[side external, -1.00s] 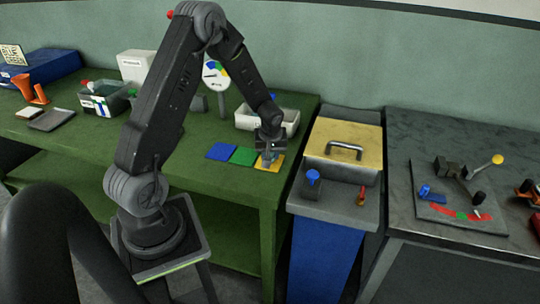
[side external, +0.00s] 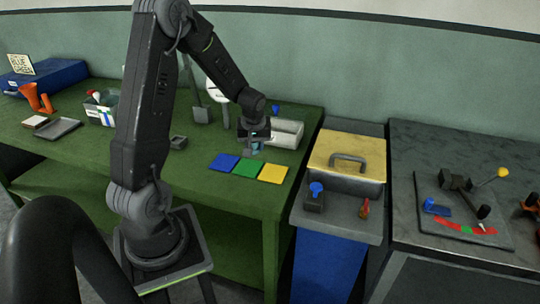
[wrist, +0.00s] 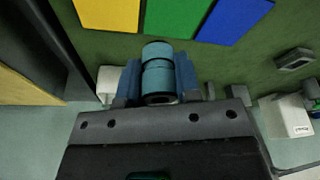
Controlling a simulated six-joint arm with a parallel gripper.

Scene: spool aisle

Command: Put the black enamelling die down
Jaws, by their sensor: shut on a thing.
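My gripper (side external: 256,149) is over the green bench, just behind the green square, in the side view. In the wrist view my gripper (wrist: 158,82) has its blue fingers shut on a teal ribbed cylinder (wrist: 158,74). What I hold looks teal, not black. A small dark grey block (side external: 178,142) with a hollow in its top sits on the bench to the left; it also shows at the right of the wrist view (wrist: 294,60). I cannot tell whether it is the black enamelling die.
Blue (side external: 223,162), green (side external: 248,168) and yellow (side external: 273,174) squares lie in a row near the bench's front edge. Bare bench lies left of the blue square.

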